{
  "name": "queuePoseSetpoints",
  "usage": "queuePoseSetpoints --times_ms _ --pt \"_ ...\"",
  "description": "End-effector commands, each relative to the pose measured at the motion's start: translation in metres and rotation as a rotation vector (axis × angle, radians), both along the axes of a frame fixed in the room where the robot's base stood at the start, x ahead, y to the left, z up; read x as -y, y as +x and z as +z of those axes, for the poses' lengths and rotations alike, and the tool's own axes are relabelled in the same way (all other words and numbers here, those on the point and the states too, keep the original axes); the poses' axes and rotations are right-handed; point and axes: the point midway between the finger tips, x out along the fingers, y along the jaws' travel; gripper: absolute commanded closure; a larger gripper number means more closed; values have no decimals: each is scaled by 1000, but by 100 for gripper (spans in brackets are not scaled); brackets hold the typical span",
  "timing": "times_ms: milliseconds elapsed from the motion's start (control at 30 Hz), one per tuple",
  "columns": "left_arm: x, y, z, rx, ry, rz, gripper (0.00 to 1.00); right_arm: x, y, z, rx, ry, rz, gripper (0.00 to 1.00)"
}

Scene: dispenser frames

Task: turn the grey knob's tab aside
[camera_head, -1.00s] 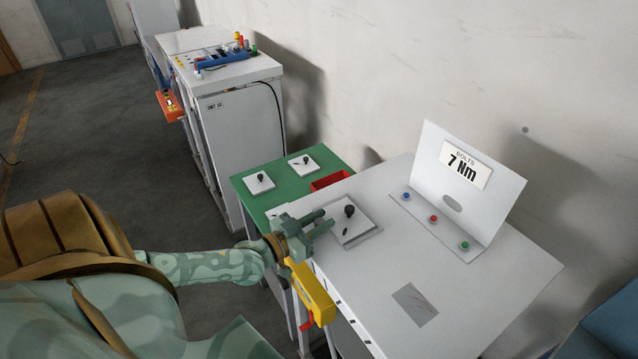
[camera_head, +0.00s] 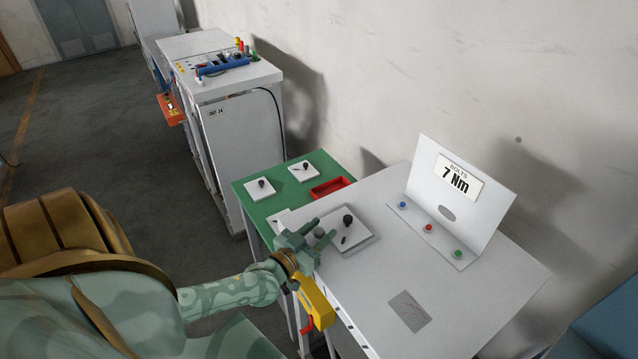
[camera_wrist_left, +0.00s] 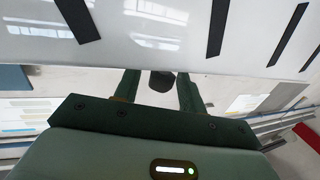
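The grey knob (camera_head: 319,232) is a small round grey piece at the left side of a white square plate (camera_head: 366,240) on the pale bench. Its tab is too small to make out. My left gripper (camera_head: 326,229) is at the plate's left edge with its two fingers apart. In the head view the grey knob shows between the fingers. In the left wrist view a dark grey cylinder, seemingly the knob (camera_wrist_left: 161,81), shows between the fingers (camera_wrist_left: 158,88), with gaps at both sides. My right gripper is not in view.
A black knob (camera_head: 347,219) stands on the same plate, close to the fingers. A yellow box (camera_head: 315,302) hangs at the bench's front edge. A green table (camera_head: 284,193) with a red tray (camera_head: 330,187) is behind. The bench (camera_head: 455,300) is mostly clear at right.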

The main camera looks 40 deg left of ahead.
Motion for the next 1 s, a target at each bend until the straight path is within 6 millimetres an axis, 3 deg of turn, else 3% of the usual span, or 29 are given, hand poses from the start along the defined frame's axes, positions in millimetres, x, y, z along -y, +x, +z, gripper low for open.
queuePoseSetpoints --times_ms 267,433,800,1000 --pt "0 0 1 2 0 0 56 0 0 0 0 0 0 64" --pt "0 -15 0 0 -1 0 56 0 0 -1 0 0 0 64" --pt "-1 -111 -3 -4 0 0 56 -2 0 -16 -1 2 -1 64" --pt "-1 -149 -1 -1 0 0 56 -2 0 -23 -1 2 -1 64"
